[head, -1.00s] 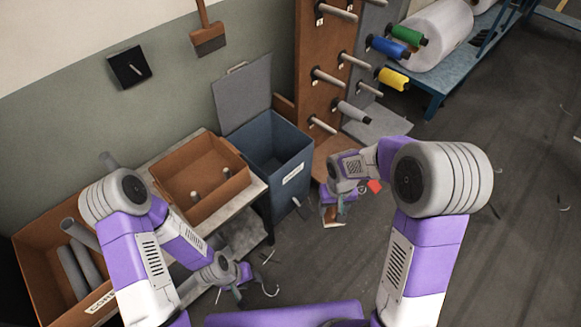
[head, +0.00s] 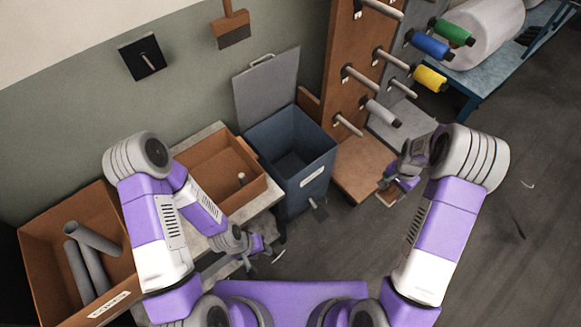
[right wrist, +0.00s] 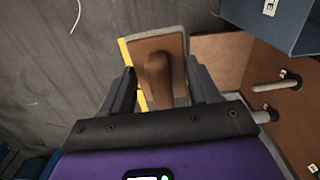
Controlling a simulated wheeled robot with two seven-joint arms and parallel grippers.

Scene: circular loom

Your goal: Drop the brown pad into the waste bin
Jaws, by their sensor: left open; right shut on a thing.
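My left gripper (head: 262,246) is open and empty, in front of the bench.
A brown tray (head: 252,190) with a peg stands on the bench left of the bin. A cardboard box (head: 55,275) holds grey tubes at far left. Open floor lies right.

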